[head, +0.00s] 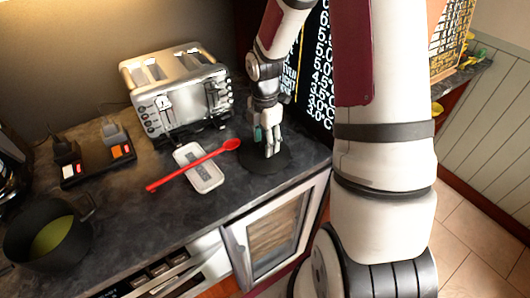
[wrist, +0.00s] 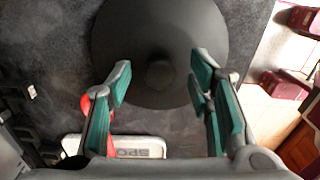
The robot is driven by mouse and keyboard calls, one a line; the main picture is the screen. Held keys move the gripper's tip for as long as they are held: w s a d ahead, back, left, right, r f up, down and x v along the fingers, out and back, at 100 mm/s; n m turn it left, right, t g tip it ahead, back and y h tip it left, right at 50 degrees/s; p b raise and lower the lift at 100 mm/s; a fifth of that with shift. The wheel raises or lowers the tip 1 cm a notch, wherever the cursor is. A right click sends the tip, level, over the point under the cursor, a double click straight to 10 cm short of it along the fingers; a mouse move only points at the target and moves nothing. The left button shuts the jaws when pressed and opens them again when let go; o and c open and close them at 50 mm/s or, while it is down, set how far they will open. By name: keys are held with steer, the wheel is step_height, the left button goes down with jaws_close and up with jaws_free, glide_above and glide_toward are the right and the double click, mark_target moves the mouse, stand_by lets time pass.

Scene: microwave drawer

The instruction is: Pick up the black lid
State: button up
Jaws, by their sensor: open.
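The black lid (head: 262,162) lies flat on the dark countertop near its right end, beside the spoon's bowl. In the wrist view the lid (wrist: 160,40) is a round dark disc with a small knob (wrist: 161,74) at its middle. My gripper (head: 270,150) is over the lid, pointing down. In the wrist view my gripper (wrist: 165,85) is open, with its green-padded fingers apart on either side of the knob's line. Nothing is between the fingers. I cannot tell the exact height of the fingertips above the lid.
A red spoon (head: 195,164) lies across a white spoon rest (head: 203,176), left of the lid. A silver toaster (head: 178,95) stands behind. A black pot (head: 45,232) is at the front left. The counter's front edge is close to the lid.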

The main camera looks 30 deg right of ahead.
steer(key=shift+f, duration=0.65)
jaws_close()
